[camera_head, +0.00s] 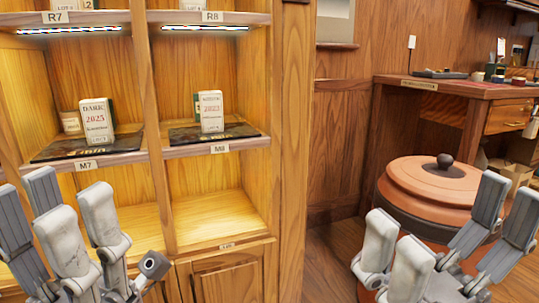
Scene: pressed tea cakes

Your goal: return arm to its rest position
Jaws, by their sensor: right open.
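My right gripper (442,222) is at the lower right, fingers up and spread open with nothing between them. It is in front of the round clay-coloured lidded vessel in the picture. My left gripper (54,208) is at the lower left in front of the wooden shelf unit. Its fingers point up with a gap between them, and no object shows there. Most of both arms is outside the view.
The shelf unit (289,120) holds a tea box (97,122) above label M7 and another box (211,111) above M8, each on a dark mat. The lidded vessel (420,182) stands at right. Behind it is a wooden desk (455,88) with small items.

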